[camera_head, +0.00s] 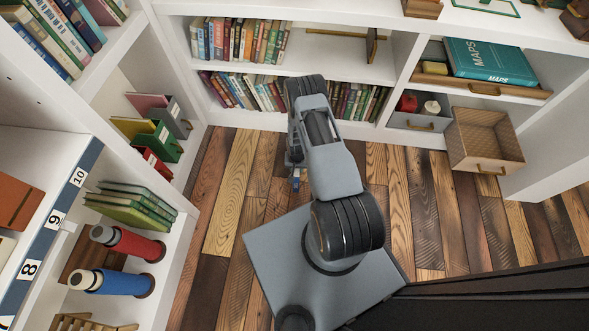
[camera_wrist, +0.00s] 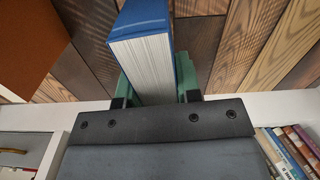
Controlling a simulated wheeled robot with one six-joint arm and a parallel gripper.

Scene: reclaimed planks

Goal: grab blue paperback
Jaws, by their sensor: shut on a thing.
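The blue paperback (camera_wrist: 144,22) shows in the wrist view at top centre, with its blue cover and white page edges towards the camera. My gripper (camera_wrist: 156,80) is shut on it, with a green finger pad on each side of the book. Plank floor shows behind the book. In the head view my gripper (camera_head: 296,172) is mostly hidden behind my own arm, low in front of the back shelves. Only a small bit of blue shows by it there.
Bookshelves with rows of books (camera_head: 240,40) stand at the back. A woven drawer (camera_head: 486,140) juts out at right. Left shelves hold a red bottle (camera_head: 128,242), a blue bottle (camera_head: 112,282) and green books (camera_head: 130,206). The plank floor (camera_head: 232,190) between is clear.

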